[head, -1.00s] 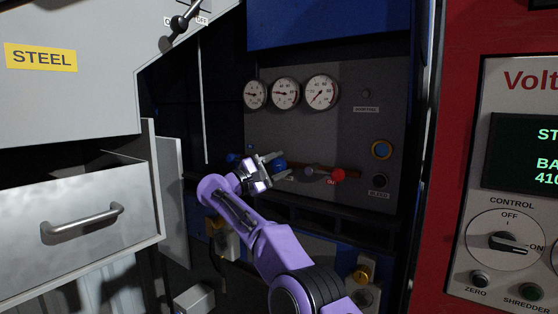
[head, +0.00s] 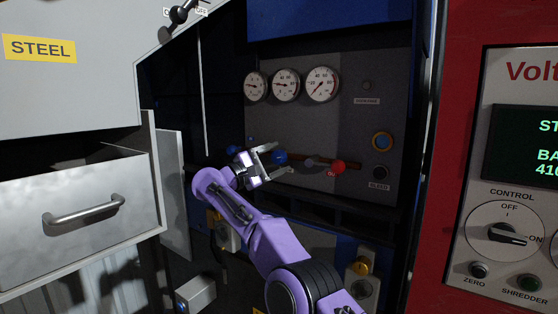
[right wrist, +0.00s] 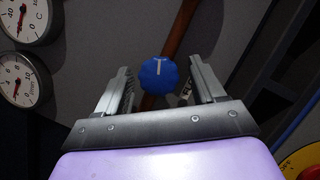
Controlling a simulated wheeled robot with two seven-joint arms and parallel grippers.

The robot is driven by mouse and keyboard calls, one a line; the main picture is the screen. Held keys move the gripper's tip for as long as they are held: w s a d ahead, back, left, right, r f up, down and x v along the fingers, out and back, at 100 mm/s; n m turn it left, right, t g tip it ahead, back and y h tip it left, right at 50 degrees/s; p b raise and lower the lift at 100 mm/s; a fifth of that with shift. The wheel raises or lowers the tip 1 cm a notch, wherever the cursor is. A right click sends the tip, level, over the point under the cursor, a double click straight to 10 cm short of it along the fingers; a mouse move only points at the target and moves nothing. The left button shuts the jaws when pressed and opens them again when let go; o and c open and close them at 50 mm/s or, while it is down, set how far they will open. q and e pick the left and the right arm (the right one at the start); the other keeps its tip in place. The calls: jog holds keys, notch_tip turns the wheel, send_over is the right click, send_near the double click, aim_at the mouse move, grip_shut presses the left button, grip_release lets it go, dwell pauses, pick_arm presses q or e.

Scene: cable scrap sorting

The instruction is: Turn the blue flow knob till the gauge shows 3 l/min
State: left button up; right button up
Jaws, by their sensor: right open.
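The blue flow knob (head: 279,157) is on the dark grey panel below the gauges. In the right wrist view the blue knob (right wrist: 158,75) shows a white mark pointing up and sits between the two fingers, with a gap on each side. My right gripper (head: 277,160) is open around or just in front of it; I cannot tell the depth. Three round gauges stand above: left (head: 255,87), middle (head: 286,85) and right (head: 321,84). Two gauges also show in the right wrist view. My left gripper is out of view.
A red knob (head: 337,167) is right of the blue knob on the same pipe. A blue-ringed button (head: 382,141) and a black knob (head: 380,172) are further right. An open grey drawer (head: 80,190) is at the left, a red cabinet (head: 460,90) at the right.

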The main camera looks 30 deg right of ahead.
jog(key=v, duration=0.6)
jog(key=shift+a, duration=0.2)
